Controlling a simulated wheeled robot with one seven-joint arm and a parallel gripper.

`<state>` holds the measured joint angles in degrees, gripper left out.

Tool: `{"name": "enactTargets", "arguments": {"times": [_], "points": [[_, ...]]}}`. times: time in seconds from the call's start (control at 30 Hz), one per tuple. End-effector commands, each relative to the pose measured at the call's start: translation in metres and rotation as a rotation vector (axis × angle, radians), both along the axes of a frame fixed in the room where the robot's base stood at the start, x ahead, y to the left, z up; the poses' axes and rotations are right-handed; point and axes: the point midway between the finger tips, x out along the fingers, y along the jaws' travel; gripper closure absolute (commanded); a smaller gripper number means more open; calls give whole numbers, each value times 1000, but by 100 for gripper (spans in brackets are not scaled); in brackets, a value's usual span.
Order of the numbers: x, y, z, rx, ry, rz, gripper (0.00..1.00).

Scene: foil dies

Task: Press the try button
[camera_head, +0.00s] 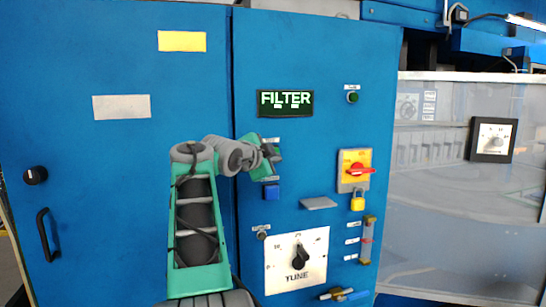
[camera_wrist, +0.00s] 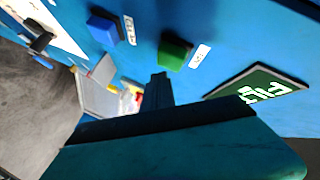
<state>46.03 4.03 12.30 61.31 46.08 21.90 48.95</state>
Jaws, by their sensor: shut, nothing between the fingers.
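Two square buttons sit one above the other on the blue cabinet panel: a green button (camera_wrist: 175,53) and a blue button (camera_wrist: 103,28). Each has a small white label, too small to read surely, so I cannot tell which is the try button. In the head view the blue button (camera_head: 271,192) shows below my gripper (camera_head: 272,152), which hides the green one. My gripper is shut and empty. In the wrist view its dark fingertips (camera_wrist: 160,78) appear near the green button; contact cannot be seen.
A FILTER display (camera_head: 285,103) is above my gripper. To the right are a round green button (camera_head: 352,97), a red rotary switch (camera_head: 358,170) and a yellow padlock (camera_head: 357,203). A grey ledge (camera_head: 318,203) and a TUNE dial (camera_head: 298,258) are lower down.

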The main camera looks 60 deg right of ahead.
Motion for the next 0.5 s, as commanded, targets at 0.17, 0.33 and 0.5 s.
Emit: {"name": "enactTargets", "arguments": {"times": [0.17, 0.33, 0.5], "points": [[3, -3, 1, 0, 1, 0, 100], [6, -6, 0, 0, 0, 0, 100], [6, -6, 0, 0, 0, 0, 100]]}}
